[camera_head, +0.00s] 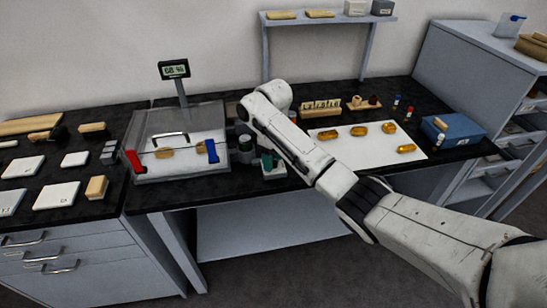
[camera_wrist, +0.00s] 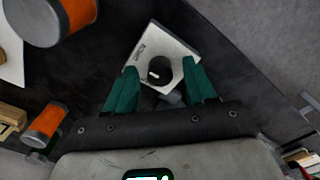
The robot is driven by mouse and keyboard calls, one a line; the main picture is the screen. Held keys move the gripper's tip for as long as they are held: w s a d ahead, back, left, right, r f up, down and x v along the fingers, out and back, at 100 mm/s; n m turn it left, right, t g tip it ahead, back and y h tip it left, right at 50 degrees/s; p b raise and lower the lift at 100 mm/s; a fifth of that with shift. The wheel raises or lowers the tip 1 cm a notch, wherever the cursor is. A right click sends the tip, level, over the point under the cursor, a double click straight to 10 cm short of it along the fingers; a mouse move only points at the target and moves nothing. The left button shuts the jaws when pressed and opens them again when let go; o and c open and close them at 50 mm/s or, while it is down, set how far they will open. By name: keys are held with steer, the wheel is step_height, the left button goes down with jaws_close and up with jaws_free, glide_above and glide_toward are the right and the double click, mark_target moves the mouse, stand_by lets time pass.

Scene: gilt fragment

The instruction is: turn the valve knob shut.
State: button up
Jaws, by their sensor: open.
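The valve knob (camera_wrist: 158,71) is a dark round part with a white mark, set on a white square plate (camera_wrist: 172,44) with small dark lettering. The plate (camera_head: 275,174) also shows near the front edge of the dark bench in the head view, with the knob mostly hidden there by my gripper. My gripper (camera_wrist: 162,82) has teal fingers, which stand apart on either side of the knob in the wrist view. In the head view my gripper (camera_head: 269,160) is over the plate. I cannot tell whether the fingers touch the knob.
A clear-walled case (camera_head: 182,118) with red and blue clamps stands left of the plate. A white sheet (camera_head: 370,154) with several amber pieces and a blue box (camera_head: 452,131) lie right. Orange cylinders (camera_wrist: 45,124) stand near my gripper in the wrist view.

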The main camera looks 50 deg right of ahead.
steer(key=shift+c, duration=0.3)
jaws_close()
steer(key=shift+n, duration=0.3)
steer(key=n+p, duration=0.2)
steer(key=n, duration=0.1)
steer(key=shift+r, duration=0.1)
steer(key=n+p, duration=0.1)
steer(key=n, duration=0.4)
steer(key=shift+p, duration=0.35)
steer(key=n+p, duration=0.1)
steer(key=n, duration=0.3)
steer(key=shift+n, duration=2.7)
steer(key=shift+w, duration=0.1)
